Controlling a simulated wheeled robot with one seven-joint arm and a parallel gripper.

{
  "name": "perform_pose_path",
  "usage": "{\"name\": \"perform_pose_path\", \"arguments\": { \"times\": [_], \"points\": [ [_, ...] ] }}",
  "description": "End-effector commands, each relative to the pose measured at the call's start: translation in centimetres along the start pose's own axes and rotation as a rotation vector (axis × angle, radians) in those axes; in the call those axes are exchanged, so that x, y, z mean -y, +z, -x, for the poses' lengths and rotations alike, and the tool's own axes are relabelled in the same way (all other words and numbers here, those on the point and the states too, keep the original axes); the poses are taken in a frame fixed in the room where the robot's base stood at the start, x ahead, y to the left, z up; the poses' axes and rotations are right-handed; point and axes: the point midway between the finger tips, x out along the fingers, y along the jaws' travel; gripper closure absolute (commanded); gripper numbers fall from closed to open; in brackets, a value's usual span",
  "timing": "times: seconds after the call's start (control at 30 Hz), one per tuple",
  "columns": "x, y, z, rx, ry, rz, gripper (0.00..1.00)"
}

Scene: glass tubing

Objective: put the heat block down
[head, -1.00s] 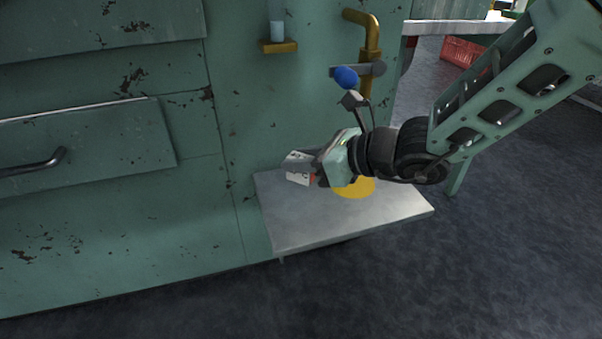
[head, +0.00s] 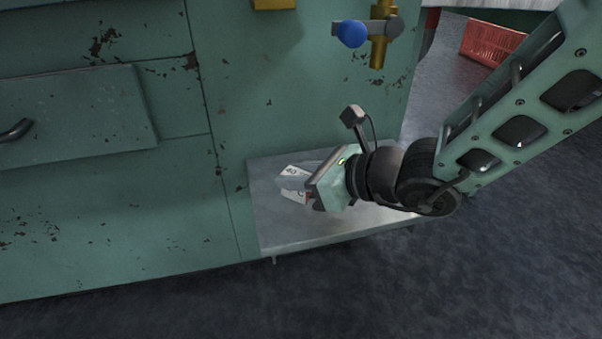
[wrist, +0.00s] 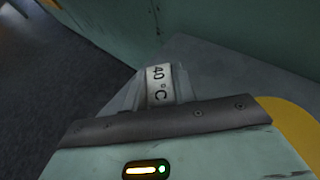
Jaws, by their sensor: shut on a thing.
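The heat block (wrist: 160,84) is a grey metal block with a white label reading "40 °C" in the wrist view. In the head view the heat block (head: 292,183) shows at the left end of my gripper (head: 306,190). My gripper is shut on it. The block is over the grey metal shelf (head: 275,234); I cannot tell whether it touches the shelf. My gripper hides part of the block and of the shelf. A yellow round patch (wrist: 291,125) on the shelf shows at the right in the wrist view.
The green cabinet wall (head: 290,100) stands right behind the shelf. A valve with a blue knob (head: 351,33) sticks out above. A red crate (head: 490,42) lies at the back right. The shelf's front left is bare.

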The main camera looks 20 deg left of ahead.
Motion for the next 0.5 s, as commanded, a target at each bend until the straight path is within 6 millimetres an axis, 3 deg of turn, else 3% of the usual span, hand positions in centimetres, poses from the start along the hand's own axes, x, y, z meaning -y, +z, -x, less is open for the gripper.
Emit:
{"name": "perform_pose_path", "arguments": {
  "times": [0.27, 0.3, 0.33, 0.5],
  "points": [
    [0.06, -0.37, -0.17, 0.001, 0.000, 0.000, 0.98],
    [0.05, -0.23, -0.10, 0.000, 0.000, 0.000, 0.62],
    [0.05, -0.22, -0.10, 0.000, 0.000, 0.000, 0.53],
    [0.05, -0.22, -0.10, 0.000, 0.000, 0.000, 0.51]
  ]
}}
